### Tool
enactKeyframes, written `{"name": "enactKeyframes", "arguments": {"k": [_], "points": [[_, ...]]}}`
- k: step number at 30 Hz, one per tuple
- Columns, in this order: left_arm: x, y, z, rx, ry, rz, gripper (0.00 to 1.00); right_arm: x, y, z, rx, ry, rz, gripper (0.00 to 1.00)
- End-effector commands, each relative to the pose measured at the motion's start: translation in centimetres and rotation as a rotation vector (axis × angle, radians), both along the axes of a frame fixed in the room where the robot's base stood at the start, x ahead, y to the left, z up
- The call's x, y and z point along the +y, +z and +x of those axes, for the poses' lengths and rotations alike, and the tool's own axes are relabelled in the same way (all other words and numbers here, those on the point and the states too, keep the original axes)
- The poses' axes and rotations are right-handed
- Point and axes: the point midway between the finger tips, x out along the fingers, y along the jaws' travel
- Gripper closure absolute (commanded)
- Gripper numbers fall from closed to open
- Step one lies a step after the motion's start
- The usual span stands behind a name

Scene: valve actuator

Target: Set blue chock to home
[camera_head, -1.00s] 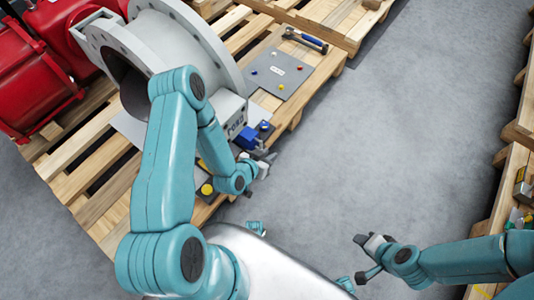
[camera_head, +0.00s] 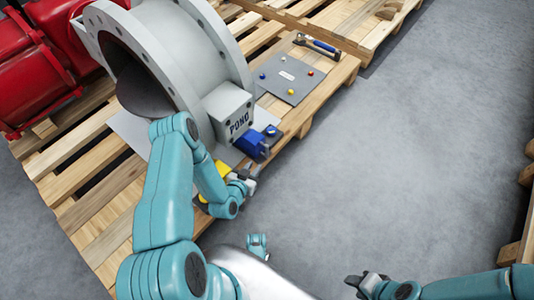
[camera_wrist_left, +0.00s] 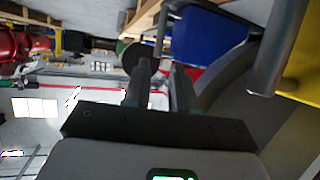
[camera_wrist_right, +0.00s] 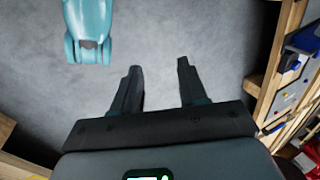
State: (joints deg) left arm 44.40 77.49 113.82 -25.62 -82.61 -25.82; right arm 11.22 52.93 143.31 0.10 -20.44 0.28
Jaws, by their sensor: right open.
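The blue chock (camera_head: 250,145) sits on the grey plate beside the box marked PONG, at the pallet's edge. A blue block, probably the same chock, shows large beyond the fingers in the left wrist view (camera_wrist_left: 205,38). My left gripper (camera_head: 250,176) is just below the chock in the head view. Its fingers (camera_wrist_left: 160,66) are apart, with nothing clearly held between them. My right gripper (camera_head: 353,284) is open and empty over the floor at the bottom; its fingers (camera_wrist_right: 159,66) show wide apart. I cannot make out a mark for home.
A yellow piece (camera_head: 222,168) lies close to my left gripper. The large grey flanged valve body (camera_head: 190,70) and the PONG box (camera_head: 228,112) stand behind. Floor (camera_head: 400,160) to the right is clear.

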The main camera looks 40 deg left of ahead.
Motion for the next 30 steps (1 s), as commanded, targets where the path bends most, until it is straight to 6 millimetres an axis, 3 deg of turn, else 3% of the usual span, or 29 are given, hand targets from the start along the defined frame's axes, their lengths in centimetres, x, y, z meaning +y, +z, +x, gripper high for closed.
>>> {"name": "enactKeyframes", "arguments": {"k": [9, 15, 21, 30], "points": [[1.3, -3.4, 7.2, -0.005, -0.002, 0.003, 0.74, -0.5, -3.7, 1.4, -0.039, -0.019, -0.009, 0.57], [1.9, -4.7, 10.5, -0.002, -0.002, 0.002, 0.74, -0.8, -5.3, 2.6, -0.082, -0.024, -0.017, 0.57], [2.2, -5.1, 12.0, -0.001, -0.001, 0.0, 0.74, -0.9, -5.8, 3.3, -0.105, -0.027, -0.021, 0.57], [2.2, -5.1, 12.2, 0.0, -0.001, 0.0, 0.77, -0.9, -5.8, 3.4, -0.108, -0.028, -0.022, 0.57]]}}
